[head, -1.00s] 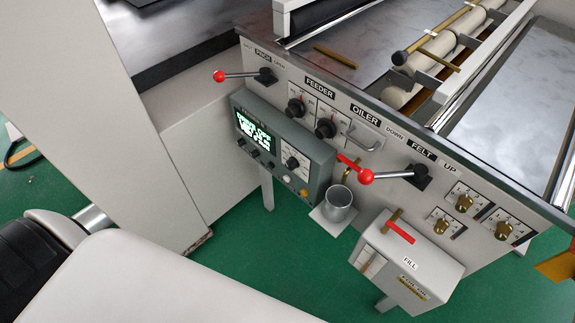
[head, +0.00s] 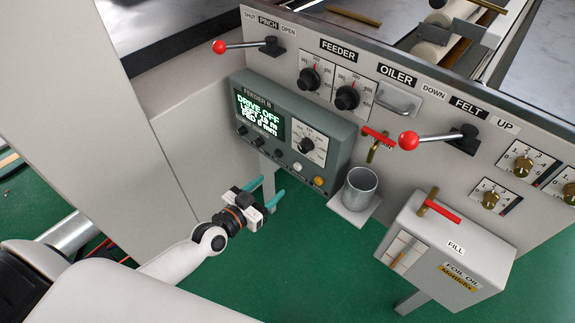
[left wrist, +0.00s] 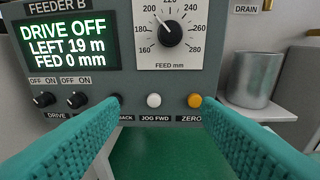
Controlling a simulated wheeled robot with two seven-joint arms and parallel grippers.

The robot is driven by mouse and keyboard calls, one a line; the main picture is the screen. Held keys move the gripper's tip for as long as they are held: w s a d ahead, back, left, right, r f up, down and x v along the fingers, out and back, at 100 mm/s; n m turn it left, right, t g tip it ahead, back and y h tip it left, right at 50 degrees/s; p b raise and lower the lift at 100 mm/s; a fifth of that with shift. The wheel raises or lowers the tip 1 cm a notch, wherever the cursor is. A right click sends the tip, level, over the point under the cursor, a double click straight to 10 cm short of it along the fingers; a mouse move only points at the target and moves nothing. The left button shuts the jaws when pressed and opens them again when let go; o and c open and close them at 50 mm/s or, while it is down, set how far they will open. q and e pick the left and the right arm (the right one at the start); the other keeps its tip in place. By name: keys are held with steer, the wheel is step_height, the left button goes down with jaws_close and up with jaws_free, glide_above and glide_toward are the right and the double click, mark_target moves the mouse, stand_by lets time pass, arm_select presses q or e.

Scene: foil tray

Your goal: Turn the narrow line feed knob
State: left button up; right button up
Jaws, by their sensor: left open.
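I see no label in words saying "narrow line". The grey FEEDER B box (head: 290,140) carries a black FEED mm knob (head: 306,146). In the left wrist view this knob (left wrist: 169,33) has a dial from 160 to 280, with its white mark pointing up and left near 200. Two more black knobs, a left one (head: 309,79) and a right one (head: 347,97), sit on the panel under the FEEDER label. My left gripper (head: 265,192) is open and empty, below and left of the box's lower edge. Its teal fingers (left wrist: 160,108) frame the button row, apart from the knob.
The box screen (head: 259,115) reads DRIVE OFF. White (left wrist: 153,100) and orange (left wrist: 195,101) buttons sit below the FEED knob. A metal cup (head: 360,190) stands right of the box. Red-ended levers, at left (head: 219,47) and right (head: 408,138), stick out from the panel.

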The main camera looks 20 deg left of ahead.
arm_select(q)
steer(key=t+h, duration=0.1)
glide_toward(302, 150)
steer(key=x, duration=0.9)
steer(key=shift+w+b, duration=0.2)
steer(key=shift+b, duration=0.15)
steer(key=c, duration=1)
steer(key=shift+f, duration=0.1)
steer(key=n, duration=0.3)
steer(key=shift+n, duration=2.1)
